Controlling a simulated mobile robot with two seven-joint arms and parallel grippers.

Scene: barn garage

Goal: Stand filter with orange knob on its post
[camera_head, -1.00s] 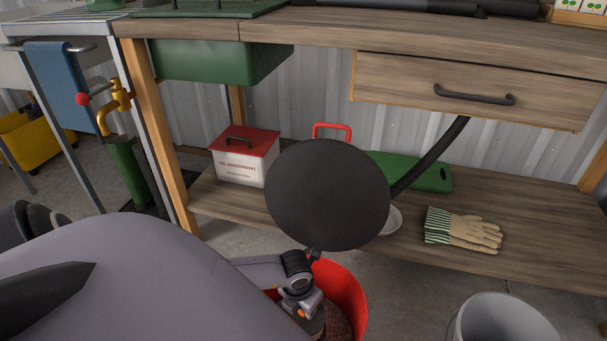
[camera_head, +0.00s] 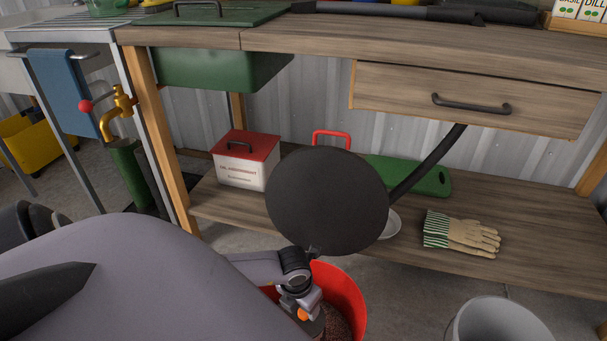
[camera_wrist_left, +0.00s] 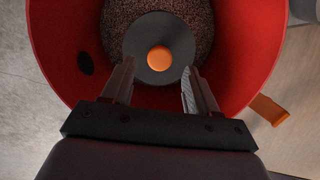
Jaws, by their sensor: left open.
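The filter is a dark grey disc (camera_wrist_left: 140,72) with a round orange knob (camera_wrist_left: 158,57) at its middle. In the left wrist view it lies over speckled brown material (camera_wrist_left: 120,25) inside a red round container (camera_wrist_left: 50,45). My left gripper (camera_wrist_left: 158,68) is open, its fingers on either side of the knob, not closed on it. I cannot tell whether they touch the filter. In the head view my left gripper reaches down into the red container (camera_head: 345,296). I see no post; the filter's underside is hidden. My right gripper is not in view.
A grey bucket (camera_head: 500,322) is at lower right. Behind, the bench's lower shelf (camera_head: 330,240) holds a red-lidded box (camera_head: 243,175) and striped gloves (camera_head: 462,232).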

